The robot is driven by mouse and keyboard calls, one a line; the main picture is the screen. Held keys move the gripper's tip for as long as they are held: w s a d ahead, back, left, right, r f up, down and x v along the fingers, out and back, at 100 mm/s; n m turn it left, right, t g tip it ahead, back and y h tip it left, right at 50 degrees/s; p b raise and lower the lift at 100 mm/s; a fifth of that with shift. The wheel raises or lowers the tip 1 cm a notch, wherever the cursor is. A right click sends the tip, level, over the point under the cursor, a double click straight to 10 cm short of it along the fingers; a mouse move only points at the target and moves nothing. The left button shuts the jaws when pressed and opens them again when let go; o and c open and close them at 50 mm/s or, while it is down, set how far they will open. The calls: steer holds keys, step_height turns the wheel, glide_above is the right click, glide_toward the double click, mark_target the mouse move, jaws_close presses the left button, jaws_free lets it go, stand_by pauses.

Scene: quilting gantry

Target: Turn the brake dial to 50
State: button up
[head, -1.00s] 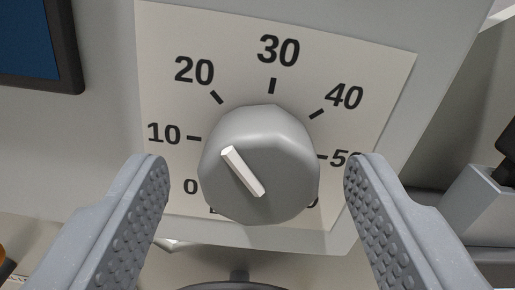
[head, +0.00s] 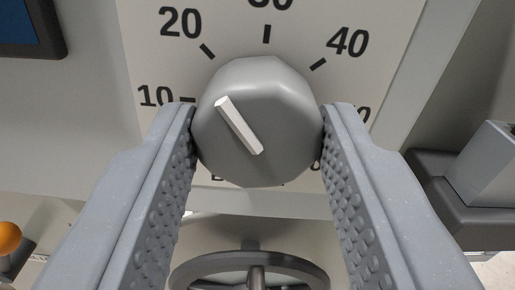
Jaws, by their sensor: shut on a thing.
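The brake dial (head: 275,90) is a grey faceted knob with a white pointer bar (head: 238,125) on its face. The bar slants from upper left to lower right, its upper end toward the gap between 10 and 20. The white scale plate (head: 390,25) behind it shows 10, 20 and 40; 30 is cut by the top edge, and the 50 is mostly hidden by my right finger. My gripper (head: 259,120) is shut on the dial, with one textured finger against its left side and one against its right.
A dark handwheel (head: 250,268) is below the dial. An orange ball knob (head: 9,237) is at the lower left, and a dark-framed blue screen (head: 25,25) at the upper left. A grey block (head: 485,165) on a dark base stands at the right.

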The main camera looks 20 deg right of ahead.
steer(key=m+b, duration=0.2)
steer(key=b, duration=0.1)
steer(key=shift+a+f+m+b, duration=0.15)
steer(key=shift+f+m+b, duration=0.15)
steer(key=shift+m, duration=0.1)
steer(key=m+b, duration=0.4)
steer(key=b, duration=0.1)
steer(key=shift+m, duration=0.3)
steer(key=m+b, duration=0.4)
steer(key=shift+m, duration=0.3)
steer(key=m+b, duration=0.2)
steer(key=b, duration=0.1)
steer(key=shift+m, duration=0.3)
steer(key=m+b, duration=0.4)
steer(key=m, duration=0.1)
steer(key=shift+f, duration=0.15)
steer(key=shift+d+m+b, duration=0.2)
steer(key=shift+m+b, duration=1.6)
steer(key=shift+m, duration=0.9)
